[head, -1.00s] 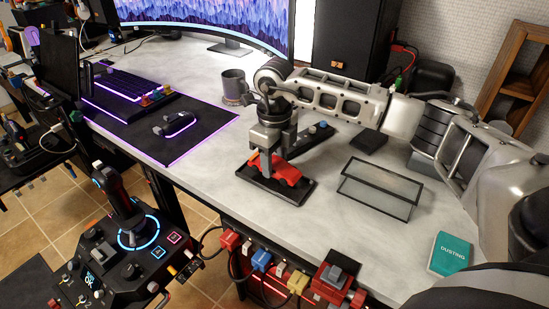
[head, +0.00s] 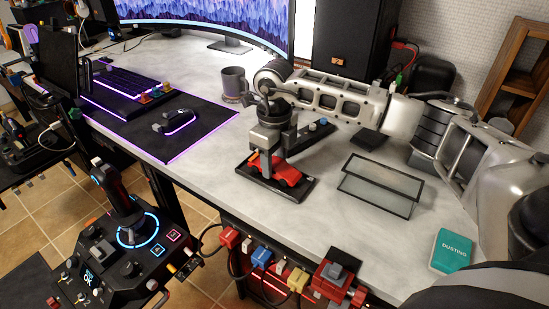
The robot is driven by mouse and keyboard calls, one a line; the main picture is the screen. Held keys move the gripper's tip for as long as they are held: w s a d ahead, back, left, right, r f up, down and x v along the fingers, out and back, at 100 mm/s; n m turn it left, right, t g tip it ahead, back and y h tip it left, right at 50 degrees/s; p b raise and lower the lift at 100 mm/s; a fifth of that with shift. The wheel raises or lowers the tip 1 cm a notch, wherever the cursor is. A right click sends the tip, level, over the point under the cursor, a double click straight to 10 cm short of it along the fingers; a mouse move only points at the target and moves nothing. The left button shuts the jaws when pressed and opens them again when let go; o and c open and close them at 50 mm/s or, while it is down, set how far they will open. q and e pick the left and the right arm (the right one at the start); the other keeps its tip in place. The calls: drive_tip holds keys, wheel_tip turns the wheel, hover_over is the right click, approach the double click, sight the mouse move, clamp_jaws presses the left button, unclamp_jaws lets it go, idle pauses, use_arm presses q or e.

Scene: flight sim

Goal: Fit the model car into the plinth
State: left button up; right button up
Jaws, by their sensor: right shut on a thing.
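The red model car (head: 288,175) is at the black plinth (head: 297,196) on the grey desk, partly hidden by my right gripper (head: 262,169). My right gripper points down and is shut on the car. The car lies over the plinth's top, roughly along its length. I cannot tell whether its underside touches the plinth or is seated in it. My left gripper is not in view.
A clear case with dark edges (head: 376,207) stands to the right of the plinth. A teal dusting box (head: 451,251) is near the front right edge. A grey mug (head: 233,84) and a black mat (head: 207,123) are to the left. Free desk lies in front of the case.

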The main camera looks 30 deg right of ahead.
sight(275, 162)
drive_tip(key=shift+f, duration=0.25)
drive_tip(key=o, duration=1.3)
drive_tip(key=shift+c, duration=0.2)
wheel_tip(275, 162, up, 16)
drive_tip(key=shift+p, duration=0.3)
drive_tip(key=shift+f, duration=0.1)
